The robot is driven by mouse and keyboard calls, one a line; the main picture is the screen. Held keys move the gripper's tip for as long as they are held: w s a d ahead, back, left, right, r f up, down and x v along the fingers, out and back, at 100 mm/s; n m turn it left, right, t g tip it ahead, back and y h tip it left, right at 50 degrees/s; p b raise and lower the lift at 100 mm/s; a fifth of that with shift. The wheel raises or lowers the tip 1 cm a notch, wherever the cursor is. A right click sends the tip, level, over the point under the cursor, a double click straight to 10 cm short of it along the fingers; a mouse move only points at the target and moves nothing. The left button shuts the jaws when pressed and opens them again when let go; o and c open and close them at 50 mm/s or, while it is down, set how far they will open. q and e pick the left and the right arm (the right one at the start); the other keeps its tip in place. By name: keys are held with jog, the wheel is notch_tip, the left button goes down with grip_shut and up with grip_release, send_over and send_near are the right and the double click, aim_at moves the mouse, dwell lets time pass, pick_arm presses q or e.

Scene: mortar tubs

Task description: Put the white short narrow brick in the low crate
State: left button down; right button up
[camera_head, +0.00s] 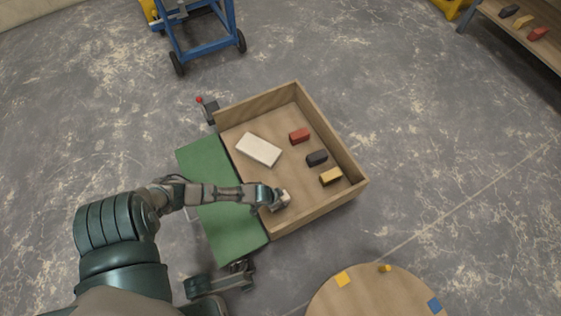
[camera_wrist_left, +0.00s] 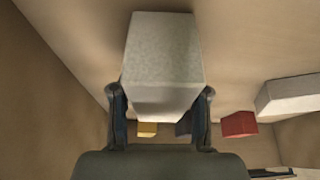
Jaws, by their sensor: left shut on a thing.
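The white short narrow brick (camera_wrist_left: 160,62) is between the two fingers of my left gripper (camera_wrist_left: 160,98) in the left wrist view. In the head view the brick (camera_head: 285,197) shows at the tip of my left gripper (camera_head: 277,201), partly hidden by the fingers. My left gripper is shut on it, within the near part of the low crate (camera_head: 331,130). I cannot tell whether the brick touches the crate floor. My right gripper (camera_head: 240,275) seems to be at the bottom of the head view, outside the crate; its jaws are unclear.
A larger white brick (camera_head: 259,149), a red brick (camera_head: 300,136), a dark brick (camera_head: 317,158) and a yellow brick (camera_head: 330,176) lie in the crate. A green panel (camera_head: 225,212) lies along its left side. A round table (camera_head: 375,300) stands below right; a blue frame (camera_head: 205,45) stands behind.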

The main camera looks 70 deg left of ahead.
pick_arm(q)
jog(key=shift+f, duration=0.3)
jog(key=c, duration=0.6)
grip_release()
jog(key=shift+o, duration=0.6)
jog(key=shift+s+r, duration=0.25)
jog(key=shift+r, duration=0.2)
jog(key=v, duration=1)
jog(key=shift+r, duration=0.4)
jog(key=shift+s, duration=0.1)
